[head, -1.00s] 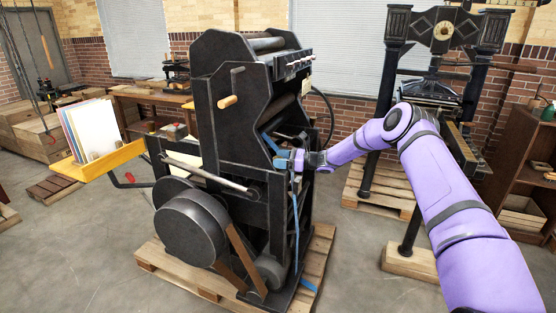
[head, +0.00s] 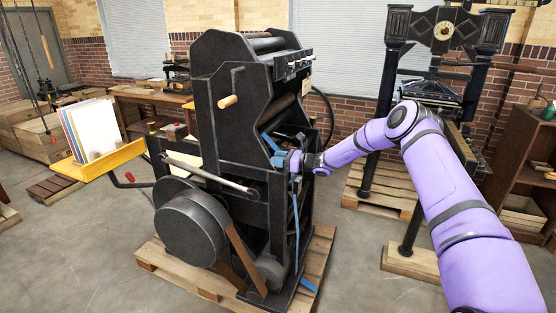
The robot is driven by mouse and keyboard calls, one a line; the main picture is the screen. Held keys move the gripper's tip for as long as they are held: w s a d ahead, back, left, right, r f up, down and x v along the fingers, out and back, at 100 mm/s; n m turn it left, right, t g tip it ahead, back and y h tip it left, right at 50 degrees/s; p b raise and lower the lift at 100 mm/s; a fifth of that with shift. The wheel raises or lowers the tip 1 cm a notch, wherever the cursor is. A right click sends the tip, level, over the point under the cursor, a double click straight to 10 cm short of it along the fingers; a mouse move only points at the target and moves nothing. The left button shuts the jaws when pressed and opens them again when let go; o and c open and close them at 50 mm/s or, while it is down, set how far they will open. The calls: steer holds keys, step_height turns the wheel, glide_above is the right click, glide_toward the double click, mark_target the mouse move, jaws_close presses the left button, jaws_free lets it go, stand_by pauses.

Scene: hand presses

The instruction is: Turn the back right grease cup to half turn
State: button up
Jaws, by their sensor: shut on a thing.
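The black press (head: 225,130) stands on a wooden pallet. My gripper (head: 281,160) is at the right side of its frame, just below the notch with the blue parts. It is shut on a small part there, which fits the back right grease cup, but the jaws and press frame hide nearly all of it. I cannot read how far the cup is turned. My purple arm reaches in from the right.
A flywheel (head: 192,230) is low in front. A yellow board (head: 100,160) holds paper at the left. Another tall press (head: 388,100) stands behind my arm.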

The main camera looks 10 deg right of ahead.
steer(key=shift+r+m+t+h, duration=0.1)
steer(key=shift+m+t+h, duration=0.75)
steer(key=shift+t, duration=0.35)
steer(key=o, duration=0.9)
steer(key=v, duration=1.1)
steer(key=shift+w, duration=0.1)
